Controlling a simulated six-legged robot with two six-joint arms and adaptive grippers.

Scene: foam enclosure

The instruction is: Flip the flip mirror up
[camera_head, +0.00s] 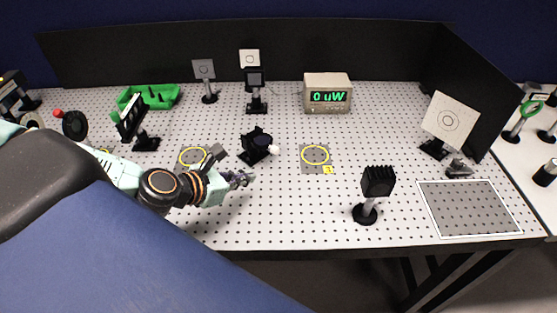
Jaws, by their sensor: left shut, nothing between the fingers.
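A black mount with a white ball knob (257,144) stands near the middle of the perforated table; it looks like the flip mirror. Its dark head sits low on the base, and the knob is on its right side. I cannot make out a mirror face or its exact angle. My left gripper (247,178) is shut and empty, just in front of the mount and slightly to its left, apart from it in the picture. My left arm comes in from the left and covers the table's front left. My right gripper is not in view.
A yellow-ringed plate (315,156) lies right of the mount. A black finned block on a post (378,183) stands front right. A meter reading "0 uW" (327,94) and post-mounted targets (204,70) stand behind. Black foam walls (300,52) enclose the back and right.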

